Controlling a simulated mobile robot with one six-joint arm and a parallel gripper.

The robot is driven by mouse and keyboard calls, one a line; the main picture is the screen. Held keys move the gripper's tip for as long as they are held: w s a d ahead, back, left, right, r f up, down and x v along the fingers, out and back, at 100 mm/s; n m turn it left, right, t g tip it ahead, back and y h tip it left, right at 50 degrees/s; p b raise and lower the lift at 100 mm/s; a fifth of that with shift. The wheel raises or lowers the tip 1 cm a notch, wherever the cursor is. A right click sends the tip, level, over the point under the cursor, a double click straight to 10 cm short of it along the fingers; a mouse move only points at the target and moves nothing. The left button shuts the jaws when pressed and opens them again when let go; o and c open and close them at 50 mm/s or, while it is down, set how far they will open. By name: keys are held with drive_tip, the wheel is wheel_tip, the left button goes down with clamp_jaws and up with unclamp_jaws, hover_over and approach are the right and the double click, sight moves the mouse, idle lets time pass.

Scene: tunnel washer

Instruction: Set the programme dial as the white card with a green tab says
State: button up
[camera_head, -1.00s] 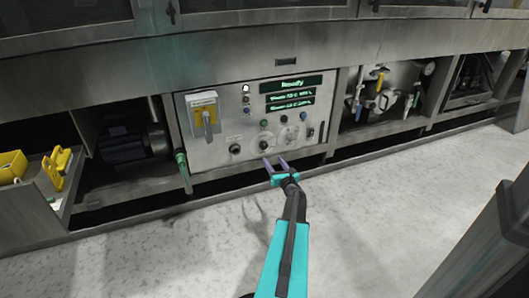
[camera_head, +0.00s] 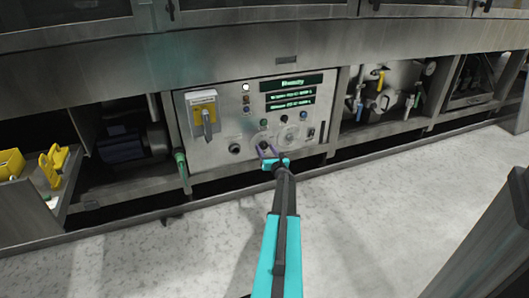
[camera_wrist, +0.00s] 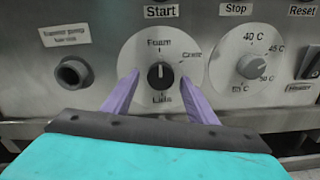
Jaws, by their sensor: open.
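The programme dial (camera_wrist: 160,75) is a black knob on a round white plate in the wrist view. Its labels read "Foam" above, "Lids" below and a blurred word, perhaps "Cover", at the right. A pale mark on the knob appears to point up towards "Foam". My gripper (camera_wrist: 159,80) is open, with one purple finger at each side of the knob; I cannot tell whether they touch it. In the head view my gripper (camera_head: 266,148) is at the lower middle of the control panel and partly hides the dial. I see no white card with a green tab.
A grey temperature dial (camera_wrist: 250,67) is right of the programme dial. A round dark socket (camera_wrist: 73,74) is at the left. Above are "Start" (camera_wrist: 160,12) and "Stop" labels. A yellow-backed switch handle (camera_head: 206,115) and a lit display (camera_head: 290,97) are on the panel.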

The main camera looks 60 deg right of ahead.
drive_tip(key=shift+w, duration=0.15)
drive_tip(key=c, duration=1)
drive_tip(key=shift+a, duration=0.55)
drive_tip(key=shift+c, duration=0.3)
drive_tip(key=shift+d, duration=0.4)
drive_tip(key=shift+w+d, duration=0.1)
drive_tip(key=shift+r, duration=0.1)
